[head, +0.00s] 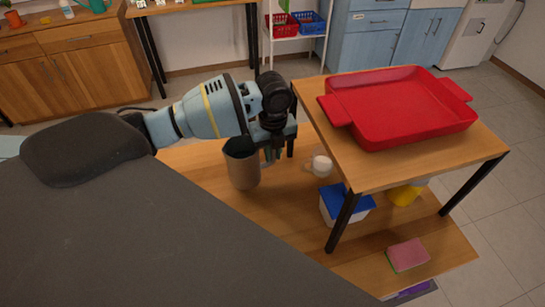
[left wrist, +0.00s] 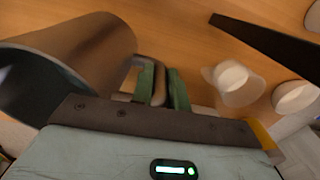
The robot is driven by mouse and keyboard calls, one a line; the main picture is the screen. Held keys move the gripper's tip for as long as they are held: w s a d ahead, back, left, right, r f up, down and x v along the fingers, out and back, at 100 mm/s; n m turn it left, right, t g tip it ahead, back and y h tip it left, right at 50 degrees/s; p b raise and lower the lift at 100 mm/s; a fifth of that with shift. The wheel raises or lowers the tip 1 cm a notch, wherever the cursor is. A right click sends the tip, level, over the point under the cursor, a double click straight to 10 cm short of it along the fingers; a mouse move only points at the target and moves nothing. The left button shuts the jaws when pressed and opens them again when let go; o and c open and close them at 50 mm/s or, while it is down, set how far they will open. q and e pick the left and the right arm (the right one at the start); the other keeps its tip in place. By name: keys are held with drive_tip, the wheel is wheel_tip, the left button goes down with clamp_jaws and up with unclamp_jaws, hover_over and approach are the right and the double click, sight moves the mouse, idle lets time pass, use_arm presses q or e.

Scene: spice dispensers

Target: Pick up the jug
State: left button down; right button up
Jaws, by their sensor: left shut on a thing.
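The jug is a brown cylinder (head: 243,170) with a dark open top, near the middle of the head view on or just above the wooden tabletop. I cannot tell whether its base touches the wood. It looks close to upright. In the left wrist view, the jug (left wrist: 85,55) fills the upper left, with its handle toward the fingers. My left gripper (head: 271,154) reaches down at the jug's right side. Its green fingers (left wrist: 162,88) are shut on the jug's handle. My right gripper is not in view.
A raised wooden shelf (head: 400,170) on black legs stands to the right, carrying a red baking dish (head: 400,105). A white cup (head: 321,165) is close to the jug's right. A blue-lidded box (head: 345,203), a yellow object (head: 405,194) and a pink sponge (head: 408,255) lie farther right.

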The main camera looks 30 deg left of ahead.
use_arm(q)
wheel_tip(320, 180, up, 9)
drive_tip(key=shift+r, duration=0.15)
drive_tip(key=shift+r+p, duration=0.3)
drive_tip(key=shift+r, duration=2.05)
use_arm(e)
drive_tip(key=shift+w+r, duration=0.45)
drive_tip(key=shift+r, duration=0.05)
